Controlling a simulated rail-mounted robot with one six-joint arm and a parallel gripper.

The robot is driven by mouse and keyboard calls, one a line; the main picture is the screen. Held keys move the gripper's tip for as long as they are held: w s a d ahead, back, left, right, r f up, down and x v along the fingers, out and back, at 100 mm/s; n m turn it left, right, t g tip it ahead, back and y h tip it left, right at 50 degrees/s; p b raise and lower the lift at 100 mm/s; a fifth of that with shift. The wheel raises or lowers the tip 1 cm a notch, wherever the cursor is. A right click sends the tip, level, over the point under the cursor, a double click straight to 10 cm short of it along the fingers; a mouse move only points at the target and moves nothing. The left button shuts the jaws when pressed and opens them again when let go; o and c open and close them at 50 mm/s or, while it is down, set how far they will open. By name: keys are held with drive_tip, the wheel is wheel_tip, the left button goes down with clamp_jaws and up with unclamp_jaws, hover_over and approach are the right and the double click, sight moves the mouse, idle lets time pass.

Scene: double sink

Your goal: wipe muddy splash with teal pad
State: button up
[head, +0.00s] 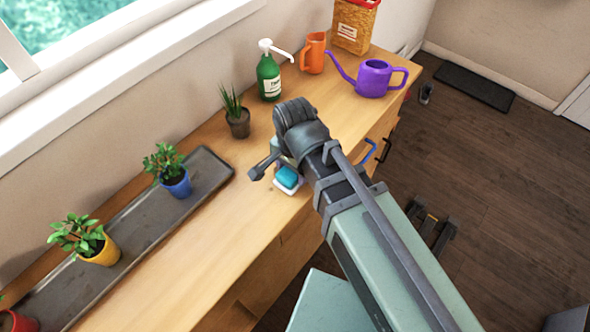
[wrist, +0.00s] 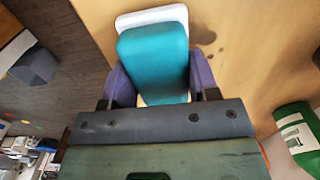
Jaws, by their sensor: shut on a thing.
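The teal pad (wrist: 155,55) is between the two purple fingers of my gripper (wrist: 158,78), which is shut on it. The muddy splash (wrist: 203,34) shows as dark brown spots on the wood, right of the pad in the wrist view. My arm hides most of the fingers in the head view.
Behind my arm stand a small potted plant (head: 238,122), a green pump bottle (head: 269,78), an orange mug (head: 314,53) and a purple watering can (head: 373,79). A dark tray (head: 130,222) holds potted plants at left. Bare wood (head: 215,240) lies in front of the tray.

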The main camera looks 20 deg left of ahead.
sight(274, 163)
drive_tip(key=shift+w+a, duration=0.3)
drive_tip(key=shift+a, duration=0.75)
drive_tip(key=shift+w+a, duration=0.35)
drive_tip(key=shift+a, duration=0.75)
drive_tip(key=shift+w+a, duration=0.3)
drive_tip(key=shift+a, duration=0.75)
drive_tip(key=shift+w+d, duration=0.2)
drive_tip(key=shift+w, duration=0.35)
drive_tip(key=shift+w+d, duration=0.15)
drive_tip(key=shift+w, duration=0.4)
drive_tip(key=shift+s+d, duration=0.3)
drive_tip(key=shift+d, duration=0.65)
drive_tip(key=shift+s+d, duration=0.25)
drive_tip(key=shift+d, duration=0.65)
drive_tip(key=shift+s+d+f, duration=0.1)
drive_tip(key=shift+s+d, duration=0.2)
drive_tip(key=shift+d, duration=0.6)
drive_tip(key=shift+s+d, duration=0.3)
drive_tip(key=shift+d, duration=0.55)
wheel_tip(274, 163, up, 6)
drive_tip(key=p, duration=0.5)
drive_tip(key=shift+w+p, duration=0.1)
drive_tip(key=shift+p, duration=0.3)
